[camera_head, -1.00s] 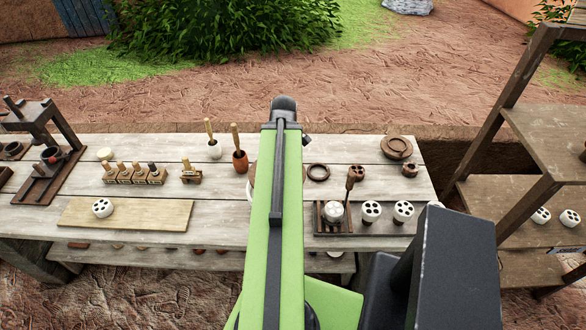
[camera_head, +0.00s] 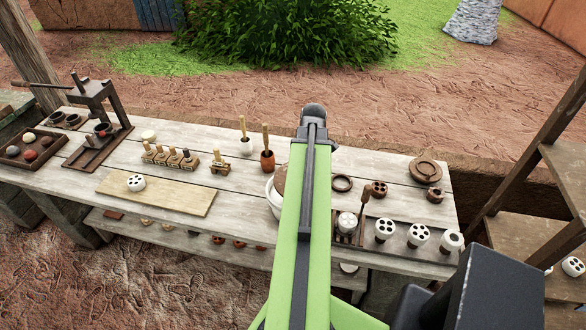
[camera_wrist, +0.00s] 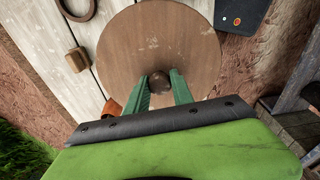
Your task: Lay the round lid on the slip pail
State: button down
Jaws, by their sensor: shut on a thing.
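The round wooden lid (camera_wrist: 150,40) fills the upper middle of the wrist view, with a dark round knob at its centre. My gripper (camera_wrist: 160,86) is shut on that knob, its green fingers on both sides. In the head view a brown edge of the lid (camera_head: 280,180) shows left of my arm. Just below it is the white rim of the slip pail (camera_head: 271,198), mostly hidden behind my arm. I cannot tell whether the lid touches the pail. The pail is hidden in the wrist view.
A red-brown pot (camera_head: 267,160) with a stick stands close left of the pail. A dark ring (camera_head: 342,183), a wooden tray (camera_head: 347,238) and white holed pieces (camera_head: 385,230) lie to the right. A round wooden piece (camera_head: 425,171) sits at the back right. Shelves (camera_head: 530,210) stand at the right.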

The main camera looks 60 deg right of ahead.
aim_at(280, 176)
jog(key=shift+n, duration=0.7)
jog(key=w, duration=0.4)
jog(key=shift+w+a+f, duration=0.1)
jog(key=shift+w+a, duration=0.05)
jog(key=shift+a, duration=0.1)
notch_tip(280, 176, down, 5)
jog(key=b, duration=0.5)
jog(key=shift+f, duration=0.15)
jog(key=shift+s, duration=0.2)
jog(key=shift+f+b, duration=0.4)
jog(key=shift+b, duration=0.2)
jog(key=c, duration=1)
grip_release()
jog(key=shift+r, duration=0.2)
